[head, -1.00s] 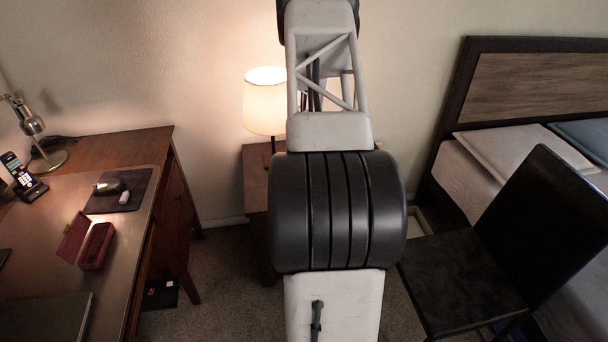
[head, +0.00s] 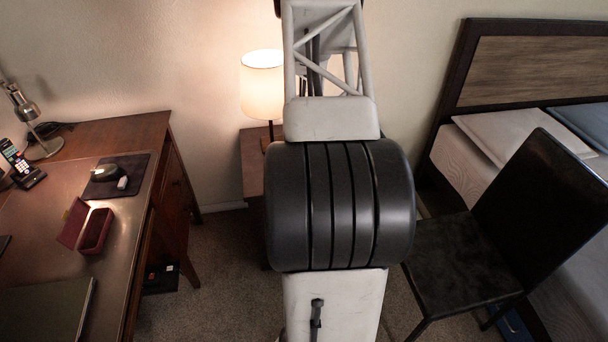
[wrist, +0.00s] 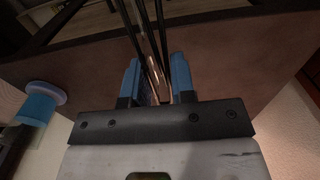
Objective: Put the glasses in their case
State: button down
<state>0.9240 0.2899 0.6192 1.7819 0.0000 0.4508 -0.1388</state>
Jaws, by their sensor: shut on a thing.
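The glasses case (head: 95,231) is dark red and stands open on the desk at the left of the head view. Its lid (head: 73,222) is raised on the left side, and no glasses show inside. My gripper (wrist: 156,78) shows in the wrist view with two blue fingers, shut on the glasses (wrist: 139,40). Only thin dark rods, which look like their arms, show, running up between and beyond the fingers; the lenses cannot be made out. In the head view the gripper and glasses are out of sight, so their distance to the case cannot be told.
The brown desk (head: 125,225) also bears a mouse pad (head: 100,190) with small things, a phone (head: 22,165), a metal lamp (head: 38,125) and a dark flat item (head: 45,310). A black chair (head: 535,220) and a bed (head: 450,170) stand right. Carpet (head: 215,255) is open beside the desk.

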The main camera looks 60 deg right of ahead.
jog(key=shift+w, duration=0.1)
dwell(0.6)
jog(key=w+a+r+n, duration=0.3)
jog(key=w+a, duration=0.7)
jog(key=w, duration=0.4)
jog(key=w+a+r+n, duration=0.35)
jog(key=w+a, duration=0.65)
jog(key=w, duration=0.4)
jog(key=w+a+r+n, duration=0.2)
jog(key=w+a, duration=0.4)
jog(key=a, duration=0.6)
jog(key=w+a+r+n, duration=0.2)
jog(key=w+a, duration=0.4)
jog(key=a, duration=0.6)
jog(key=w+a+r+n, duration=0.2)
jog(key=w+a, duration=0.4)
jog(key=a, duration=0.6)
jog(key=shift+w+a+r, duration=0.15)
jog(key=shift+r, duration=0.3)
jog(key=shift+w+a+r, duration=0.1)
jog(key=shift+a+r, duration=0.05)
jog(key=shift+r, duration=0.3)
